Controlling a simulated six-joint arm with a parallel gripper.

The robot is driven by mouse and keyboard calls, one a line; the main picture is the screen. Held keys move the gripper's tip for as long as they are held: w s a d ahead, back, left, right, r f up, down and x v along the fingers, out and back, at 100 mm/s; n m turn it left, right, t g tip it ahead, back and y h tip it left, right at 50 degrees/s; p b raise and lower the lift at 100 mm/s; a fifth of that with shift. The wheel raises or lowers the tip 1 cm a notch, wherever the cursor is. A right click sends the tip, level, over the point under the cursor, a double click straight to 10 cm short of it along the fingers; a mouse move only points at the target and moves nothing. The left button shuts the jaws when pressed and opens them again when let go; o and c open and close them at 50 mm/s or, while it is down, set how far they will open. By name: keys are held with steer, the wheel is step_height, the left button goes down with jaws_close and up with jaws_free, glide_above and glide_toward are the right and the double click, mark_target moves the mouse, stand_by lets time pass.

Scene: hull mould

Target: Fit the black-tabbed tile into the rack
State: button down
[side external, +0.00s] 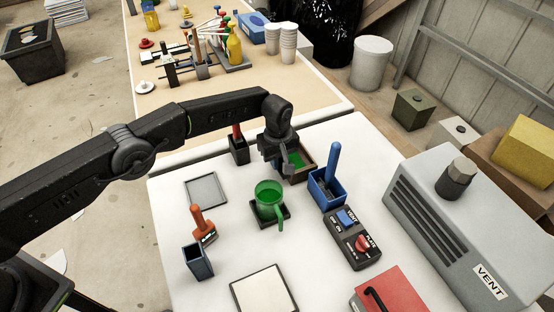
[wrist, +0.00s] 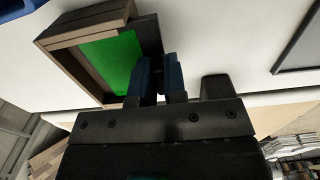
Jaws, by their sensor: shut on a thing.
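My gripper (side external: 283,166) is at the far side of the white table, over a brown wooden frame (side external: 308,171) with green showing inside. In the wrist view, my two dark blue fingers (wrist: 158,80) are close together at the right end of the green panel (wrist: 115,58). The wooden rack (wrist: 72,62) surrounds this panel on its left and top sides. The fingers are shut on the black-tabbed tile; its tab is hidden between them. I cannot tell whether the green panel is the tile's face or how far the tile sits in the rack.
A switch box (side external: 354,238) and grey VENT unit (side external: 465,225) stand right.

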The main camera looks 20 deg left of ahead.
steer(key=shift+w+d, duration=0.1)
steer(key=shift+d, duration=0.05)
steer(key=shift+a, duration=0.2)
stand_by(0.4)
steer(key=shift+s+a, duration=2)
steer(key=shift+s, duration=0.2)
steer(key=shift+w+d, duration=1.5)
stand_by(3.5)
